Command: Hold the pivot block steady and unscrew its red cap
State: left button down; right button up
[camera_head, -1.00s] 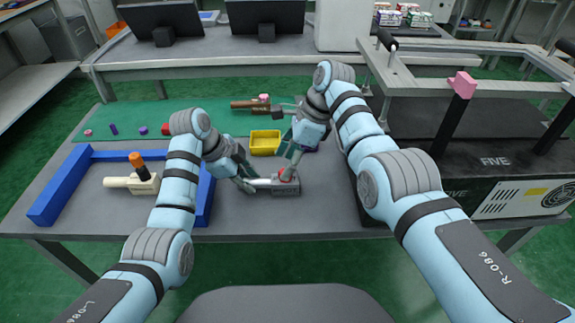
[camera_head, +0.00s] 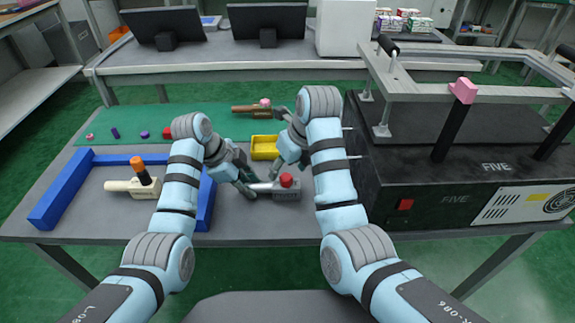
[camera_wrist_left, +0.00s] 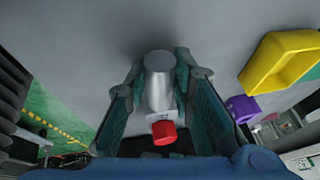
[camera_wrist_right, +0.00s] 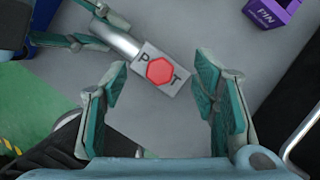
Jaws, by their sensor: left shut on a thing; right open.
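The grey pivot block (camera_head: 287,193) lies on the table with its silver round bar (camera_head: 262,187) pointing left. The red cap (camera_head: 286,180) sits on its top. In the right wrist view the red hexagonal cap (camera_wrist_right: 160,71) covers the middle of the block's lettering. My left gripper (camera_head: 249,188) is shut on the silver bar, which shows between its fingers in the left wrist view (camera_wrist_left: 158,82). My right gripper (camera_head: 287,168) is open and empty, just behind and above the cap. Its fingers stand apart on either side of the cap in the right wrist view.
A yellow bin (camera_head: 264,147) and a purple PIN bin (camera_wrist_right: 272,12) stand behind the block. A blue frame (camera_head: 60,190) holds a part with an orange knob (camera_head: 139,166) at left. A black FIVE machine (camera_head: 440,190) stands at right. The table front is clear.

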aim_at(286, 180)
jog(key=shift+f, duration=0.1)
jog(key=shift+f, duration=1.4)
jog(key=shift+c, duration=0.6)
